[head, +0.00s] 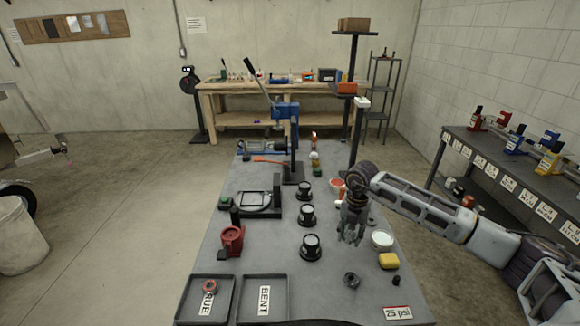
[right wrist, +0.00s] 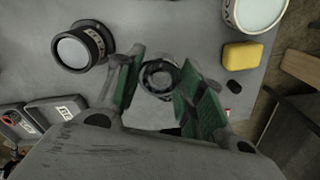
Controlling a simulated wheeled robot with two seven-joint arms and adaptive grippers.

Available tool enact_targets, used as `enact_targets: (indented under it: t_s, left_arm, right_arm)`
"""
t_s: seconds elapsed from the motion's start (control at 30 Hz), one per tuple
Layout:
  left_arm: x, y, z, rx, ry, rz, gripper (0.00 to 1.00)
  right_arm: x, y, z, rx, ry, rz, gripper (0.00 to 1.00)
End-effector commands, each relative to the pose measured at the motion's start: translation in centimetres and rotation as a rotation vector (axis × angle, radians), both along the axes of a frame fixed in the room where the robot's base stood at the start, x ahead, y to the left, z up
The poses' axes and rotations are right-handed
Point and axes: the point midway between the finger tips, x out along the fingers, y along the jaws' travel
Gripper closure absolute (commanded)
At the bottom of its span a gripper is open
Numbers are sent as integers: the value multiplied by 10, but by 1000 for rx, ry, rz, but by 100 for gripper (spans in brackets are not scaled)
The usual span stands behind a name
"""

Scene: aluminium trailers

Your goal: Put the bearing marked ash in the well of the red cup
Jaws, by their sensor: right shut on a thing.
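My right gripper (head: 351,240) is over the right half of the grey table. It is shut on a bearing, a dark ring (right wrist: 160,77) between the green-padded fingertips in the right wrist view. The held piece is hard to make out in the head view, and I cannot read any mark on it. A dark ring-shaped piece (head: 351,279) shows below the gripper in the head view. My left gripper is not in view.
Several black labelled cups (head: 311,247) stand in a row mid-table, left of the gripper. A white bowl (head: 381,241) and a yellow block (head: 388,261) are at the right. Trays marked TRUE (head: 184,300) and BENT (head: 241,301) lie front left. A blue press (head: 287,110) stands behind.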

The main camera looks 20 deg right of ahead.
Motion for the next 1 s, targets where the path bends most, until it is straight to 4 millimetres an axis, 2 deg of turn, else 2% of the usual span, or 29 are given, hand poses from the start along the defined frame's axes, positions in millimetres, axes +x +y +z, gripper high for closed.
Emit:
enact_targets:
  t_s: [0.37, 1.0]
  left_arm:
    - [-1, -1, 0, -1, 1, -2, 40]
    - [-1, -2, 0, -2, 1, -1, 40]
  right_arm:
    - [0, 0, 0, 0, 0, 86, 87]
    - [0, 0, 0, 0, 0, 583, 87]
